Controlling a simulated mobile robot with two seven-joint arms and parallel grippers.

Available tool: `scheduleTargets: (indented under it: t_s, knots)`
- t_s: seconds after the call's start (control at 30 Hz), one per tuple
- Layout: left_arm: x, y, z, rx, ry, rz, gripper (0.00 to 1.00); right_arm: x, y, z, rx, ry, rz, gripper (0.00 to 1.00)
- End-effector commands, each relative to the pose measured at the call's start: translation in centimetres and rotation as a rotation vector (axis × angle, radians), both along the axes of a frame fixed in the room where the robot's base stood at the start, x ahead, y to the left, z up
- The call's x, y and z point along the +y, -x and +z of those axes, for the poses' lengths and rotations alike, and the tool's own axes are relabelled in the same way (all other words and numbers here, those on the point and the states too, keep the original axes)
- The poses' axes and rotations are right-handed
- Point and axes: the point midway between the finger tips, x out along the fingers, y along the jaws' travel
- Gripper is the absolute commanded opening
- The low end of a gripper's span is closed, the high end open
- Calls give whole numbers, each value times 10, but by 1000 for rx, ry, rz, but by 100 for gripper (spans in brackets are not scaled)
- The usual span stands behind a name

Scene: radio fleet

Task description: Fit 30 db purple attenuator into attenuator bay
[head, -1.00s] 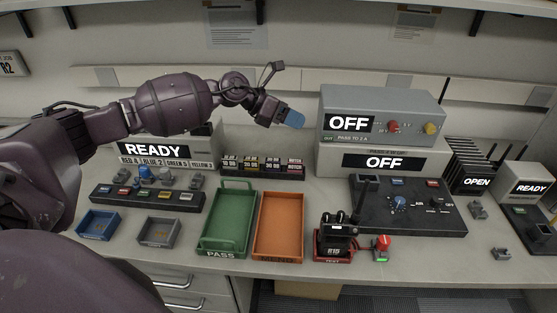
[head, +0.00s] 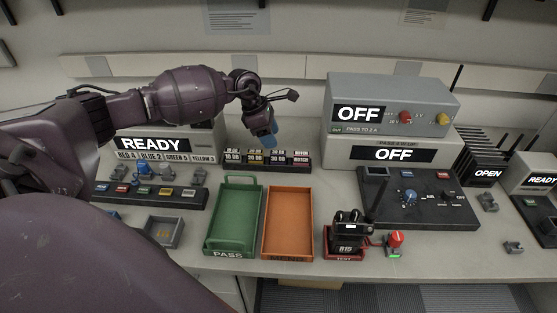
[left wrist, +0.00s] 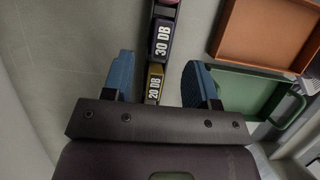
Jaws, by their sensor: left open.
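The attenuator rack (head: 268,167) stands at the back of the bench with several labelled blocks. The 30 DB attenuator (head: 279,157) sits in it, between the 20 DB and notch blocks. In the left wrist view the dark 30 DB block (left wrist: 162,38) shows ahead, with the yellow 20 DB block (left wrist: 154,84) nearer. My left gripper (head: 268,139) is above the rack with its blue fingers apart. In the left wrist view the open gripper (left wrist: 161,65) is empty, with the row of blocks showing between its fingers. I cannot tell which part is the attenuator bay. My right gripper is out of view.
A green PASS tray (head: 232,250) and an orange tray (head: 289,252) lie in front of the rack. Right of it stand stacked grey units (head: 392,102) reading OFF, and a dark control panel (head: 420,205). A black radio (head: 347,228) stands on a red base at the front.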

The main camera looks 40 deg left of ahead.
Motion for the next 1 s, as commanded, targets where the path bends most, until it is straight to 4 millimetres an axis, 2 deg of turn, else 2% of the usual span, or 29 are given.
scheduleTargets:
  t_s: [0.1,0.37,0.6,0.87,0.9,1.0]
  knots:
    - [-5,-2,-13,1,2,0,53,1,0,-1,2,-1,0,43]
    - [-10,-3,-29,1,3,1,53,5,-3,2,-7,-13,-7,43]
    - [-20,-7,-60,0,4,0,53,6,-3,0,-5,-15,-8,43]
    - [-21,-9,-64,-2,1,0,53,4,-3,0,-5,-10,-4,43]
    - [-21,-9,-64,-2,1,0,52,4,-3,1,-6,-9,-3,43]
    - [-21,-9,-64,-2,1,1,36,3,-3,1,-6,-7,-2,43]
